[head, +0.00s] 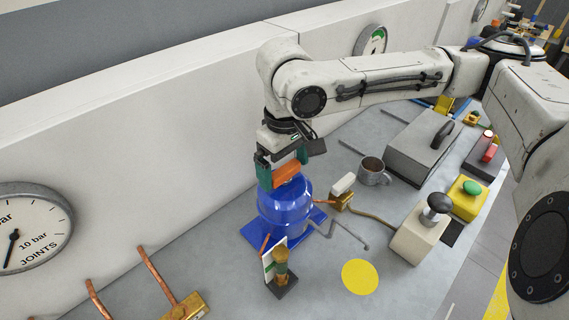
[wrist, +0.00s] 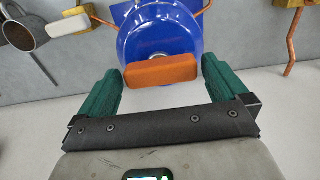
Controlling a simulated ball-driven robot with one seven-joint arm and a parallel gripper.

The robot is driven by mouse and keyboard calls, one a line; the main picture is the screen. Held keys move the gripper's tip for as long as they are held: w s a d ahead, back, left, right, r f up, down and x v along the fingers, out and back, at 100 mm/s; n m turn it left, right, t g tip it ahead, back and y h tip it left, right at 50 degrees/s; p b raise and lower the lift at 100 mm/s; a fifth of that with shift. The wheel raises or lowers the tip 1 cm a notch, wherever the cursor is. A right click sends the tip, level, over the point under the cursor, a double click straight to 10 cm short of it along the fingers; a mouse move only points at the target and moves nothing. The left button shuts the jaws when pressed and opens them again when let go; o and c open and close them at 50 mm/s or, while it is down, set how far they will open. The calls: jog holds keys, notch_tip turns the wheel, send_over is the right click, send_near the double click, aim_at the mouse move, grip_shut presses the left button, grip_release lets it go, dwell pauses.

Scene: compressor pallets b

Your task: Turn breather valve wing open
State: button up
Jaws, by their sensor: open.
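The breather valve wing is an orange bar (head: 287,174) on top of a blue round body (head: 285,212). In the wrist view the wing (wrist: 160,71) lies crosswise, in front of the blue body (wrist: 150,38). My gripper (head: 281,168) is above the blue body, pointing down, with its green fingers apart. In the wrist view my gripper (wrist: 163,80) has one finger beyond each end of the wing, with a gap on both sides. The fingers do not appear to touch it. The wing's lower side and mount are hidden.
A white-handled brass valve (head: 342,196) and a grey mug (head: 373,172) stand right of the blue body. A brass fitting with a white-green plate (head: 278,265) stands in front. The white wall (head: 180,130) rises close behind. A yellow disc (head: 360,277) marks clear bench.

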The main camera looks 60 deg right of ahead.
jog(key=c, duration=0.8)
jog(key=shift+c, duration=0.2)
jog(key=shift+n, duration=0.3)
jog(key=n+p, duration=0.1)
jog(key=n, duration=0.2)
jog(key=shift+n, duration=0.3)
jog(key=n, duration=0.4)
jog(key=shift+n, duration=0.3)
jog(key=n, duration=0.5)
jog(key=shift+b, duration=0.35)
jog(key=shift+n+b, duration=0.45)
jog(key=shift+n, duration=1.55)
